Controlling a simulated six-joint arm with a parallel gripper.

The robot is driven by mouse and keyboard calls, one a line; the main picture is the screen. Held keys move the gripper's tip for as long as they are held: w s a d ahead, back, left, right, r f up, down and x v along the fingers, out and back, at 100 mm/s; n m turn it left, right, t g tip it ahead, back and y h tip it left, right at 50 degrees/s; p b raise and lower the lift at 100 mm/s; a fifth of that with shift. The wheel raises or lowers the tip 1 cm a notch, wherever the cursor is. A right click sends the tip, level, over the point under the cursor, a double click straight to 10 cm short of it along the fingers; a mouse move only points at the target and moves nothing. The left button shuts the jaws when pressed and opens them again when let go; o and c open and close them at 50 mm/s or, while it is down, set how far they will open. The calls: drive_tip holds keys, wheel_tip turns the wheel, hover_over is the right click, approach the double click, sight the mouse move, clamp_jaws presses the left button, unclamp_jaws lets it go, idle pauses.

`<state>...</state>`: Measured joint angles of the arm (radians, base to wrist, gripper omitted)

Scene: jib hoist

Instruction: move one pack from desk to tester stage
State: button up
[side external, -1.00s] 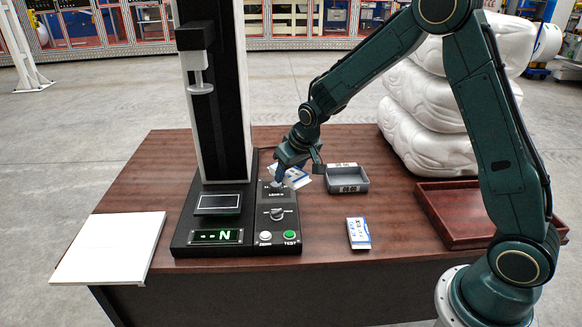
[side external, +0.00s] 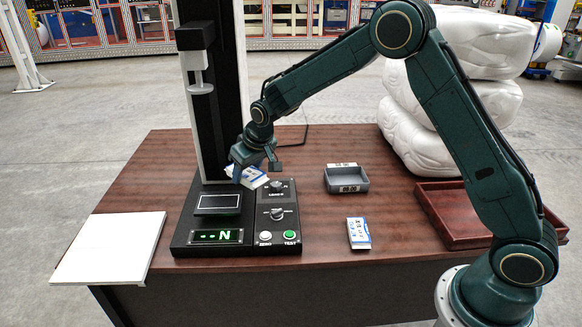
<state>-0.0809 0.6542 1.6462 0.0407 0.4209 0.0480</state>
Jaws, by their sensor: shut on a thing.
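My gripper (side external: 254,162) is shut on a white and blue pack (side external: 252,179). It holds the pack tilted above the back of the tester base, to the right of the column. The tester stage (side external: 218,201) is a dark plate with a pale edge at the front of the column, left of and below the held pack. A second white and blue pack (side external: 358,233) lies on the brown desk (side external: 330,243), right of the tester. My gripper hides part of the held pack.
The tester column (side external: 219,110) with its pale upper plunger (side external: 201,88) stands over the stage. Knobs and buttons (side external: 278,213) sit on the base's right side. A grey tray (side external: 347,184), a red-brown tray (side external: 450,232) and a white board (side external: 110,250) lie around. Stacked white bags (side external: 425,140) stand behind.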

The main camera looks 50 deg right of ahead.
hover_over(217, 200)
drive_tip(key=s, duration=0.2)
drive_tip(key=shift+w+f, duration=0.15)
drive_tip(key=shift+f, duration=4.5)
drive_tip(key=shift+f, duration=0.15)
drive_tip(key=o, duration=1.1)
drive_tip(key=shift+c, duration=0.2)
drive_tip(key=v, duration=1.2)
